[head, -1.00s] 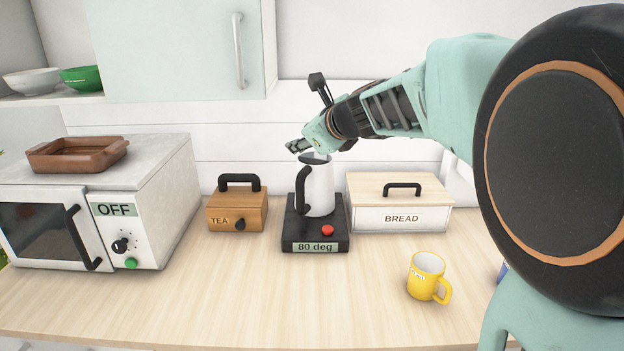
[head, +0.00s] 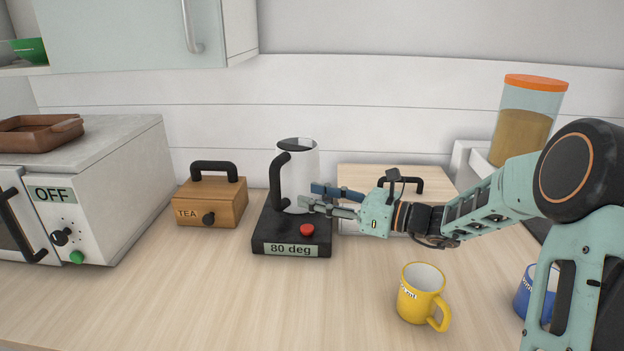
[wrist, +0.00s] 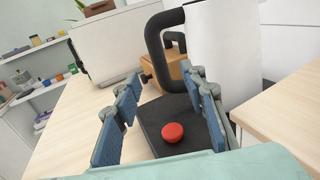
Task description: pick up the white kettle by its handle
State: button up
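The white kettle (head: 305,167) stands upright on its black base (head: 268,232), which reads "80 deg" and has a red button. Its black handle (head: 280,181) faces left and toward the front. My gripper (head: 314,194) comes in from the right, low beside the kettle, with its fingers pointing left. In the wrist view the fingers (wrist: 165,115) are spread apart with nothing between them. The handle (wrist: 155,45) and the kettle body (wrist: 220,45) show beyond the fingertips there. The handle appears apart from both fingers.
A wooden tea box (head: 221,196) stands left of the base, and the microwave (head: 125,185) is farther left. The bread box (head: 355,178) is behind my gripper. A yellow mug (head: 421,290) and a blue mug (head: 524,292) stand at the front right.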

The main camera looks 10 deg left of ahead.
aim_at(275, 186)
jog(key=shift+w+a+r, duration=0.1)
jog(key=shift+a, duration=0.3)
jog(key=x, duration=1)
jog(key=c, duration=1)
jog(key=shift+r, duration=0.1)
grip_shut()
